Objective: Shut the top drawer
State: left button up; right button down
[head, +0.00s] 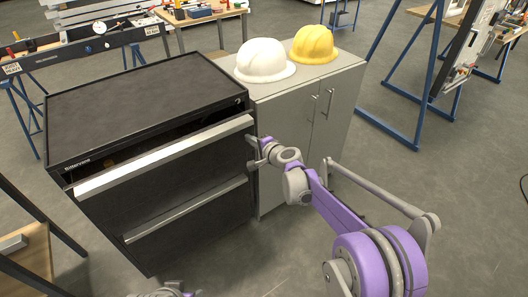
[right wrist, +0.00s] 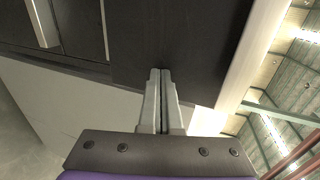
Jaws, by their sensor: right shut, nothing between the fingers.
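The black cabinet (head: 130,95) stands at left in the head view. Its top drawer (head: 170,153) is partly out, with a dark gap behind its long silver handle (head: 165,157). My right gripper (head: 254,152) is at the right end of the drawer front, just below the handle's end. In the right wrist view its two fingers (right wrist: 160,75) are together and empty, pointing at the dark drawer front (right wrist: 190,45). I cannot tell whether they touch it. A small grey piece of my left gripper (head: 165,292) shows at the bottom edge, mostly cut off.
A lower drawer with a silver handle (head: 185,208) looks closed. A grey cupboard (head: 290,130) stands against the right side, bearing a white helmet (head: 264,62) and a yellow helmet (head: 313,45). A wooden-topped table (head: 30,262) is at lower left. Floor at right is open.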

jog(key=w+a, duration=0.2)
jog(key=w, duration=0.1)
jog(key=w+a, duration=0.1)
jog(key=w, duration=0.1)
jog(key=shift+w+a, duration=0.2)
jog(key=shift+a, duration=0.1)
jog(key=shift+w+a+p, duration=0.1)
jog(key=shift+w+p, duration=0.05)
jog(key=shift+p, duration=0.15)
jog(key=shift+r, duration=0.15)
jog(key=shift+r, duration=0.1)
